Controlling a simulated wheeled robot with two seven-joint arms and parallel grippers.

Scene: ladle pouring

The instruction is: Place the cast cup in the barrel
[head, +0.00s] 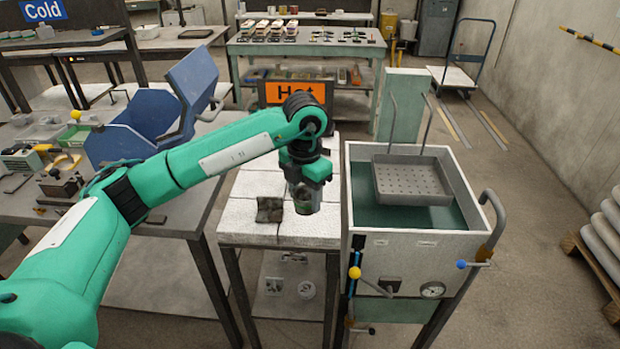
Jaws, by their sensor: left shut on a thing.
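My left gripper (304,184) points down over the right part of the white-topped table. It is shut on a small dark grey cup-like thing (305,207), which looks like the cast cup. The gripper hides its upper part, and I cannot tell whether its bottom touches the tabletop. My right gripper is not in view.
A dark block (269,209) stands on the white tabletop (247,228), left of the gripper. An orange "Hot" sign (295,92) is behind. A blue open container (145,125) stands on the left bench. Upright rods and a side handle (492,225) rise by the tank.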

